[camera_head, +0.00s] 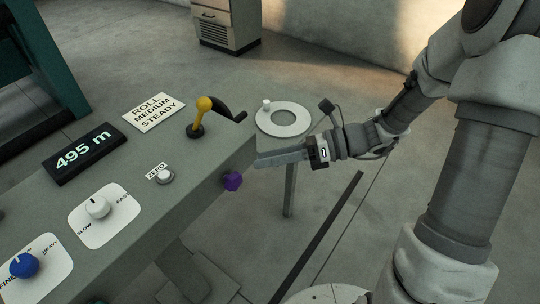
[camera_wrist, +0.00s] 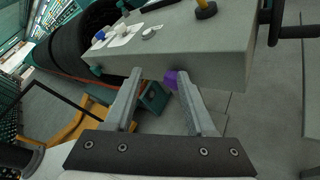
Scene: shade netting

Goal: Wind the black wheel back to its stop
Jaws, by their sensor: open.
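A black crank-like part (camera_head: 229,108) sticks out past the far end of the grey console, behind the yellow lever. It also shows at the right edge of the wrist view (camera_wrist: 292,31), mounted at the console's end; a full wheel rim is not clear. My gripper (camera_head: 262,161) is open and empty beside the console's front face, nearer than the black part and apart from it. In the wrist view my open gripper (camera_wrist: 158,74) has a purple knob (camera_wrist: 171,80) by its right fingertip; I cannot tell whether they touch.
The console carries a yellow lever (camera_head: 203,108), a ZERO button (camera_head: 165,176), a white dial (camera_head: 97,207), a blue knob (camera_head: 23,265) and a display (camera_head: 84,155) reading 495 m.

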